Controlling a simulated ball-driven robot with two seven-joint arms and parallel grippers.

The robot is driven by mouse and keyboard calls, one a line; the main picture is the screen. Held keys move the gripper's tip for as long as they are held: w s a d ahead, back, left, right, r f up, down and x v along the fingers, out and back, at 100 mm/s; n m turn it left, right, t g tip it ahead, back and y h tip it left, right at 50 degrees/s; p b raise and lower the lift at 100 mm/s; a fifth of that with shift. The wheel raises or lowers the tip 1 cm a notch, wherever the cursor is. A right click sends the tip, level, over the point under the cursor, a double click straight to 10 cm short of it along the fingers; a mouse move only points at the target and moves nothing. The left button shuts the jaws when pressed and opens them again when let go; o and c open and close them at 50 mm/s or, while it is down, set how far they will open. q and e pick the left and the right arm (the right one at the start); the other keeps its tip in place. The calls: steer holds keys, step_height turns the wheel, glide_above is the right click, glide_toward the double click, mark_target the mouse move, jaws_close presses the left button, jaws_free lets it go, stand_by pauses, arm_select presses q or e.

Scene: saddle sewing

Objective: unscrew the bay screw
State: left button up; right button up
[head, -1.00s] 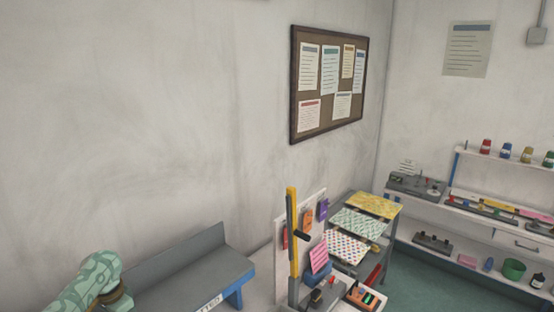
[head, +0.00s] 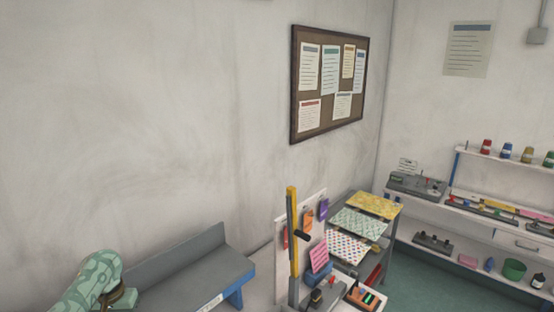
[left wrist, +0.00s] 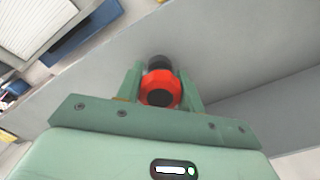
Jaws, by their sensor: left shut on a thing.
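In the left wrist view my left gripper (left wrist: 160,92) is shut on a red, knob-like piece (left wrist: 161,81) with a black centre and a black end. The piece sits between the two green fingers, in front of a plain grey surface (left wrist: 230,50). I cannot tell whether it is the bay screw or a tool, or whether it touches the surface. In the head view only part of my left arm shows at the bottom left, beside a grey bench with a raised back (head: 185,262). My right gripper is in neither view.
A white pegboard stand with a yellow post (head: 292,235) is right of the bench. Beyond it is a rack of patterned sheets (head: 360,222). Shelves (head: 480,215) line the right wall, and a notice board (head: 330,85) hangs on the wall behind. Green floor shows at lower right.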

arm_select(q)
steer(key=shift+f, duration=0.1)
steer(key=n, duration=0.3)
steer(key=o, duration=1)
steer(key=shift+o, duration=0.2)
steer(key=shift+r, duration=2.6)
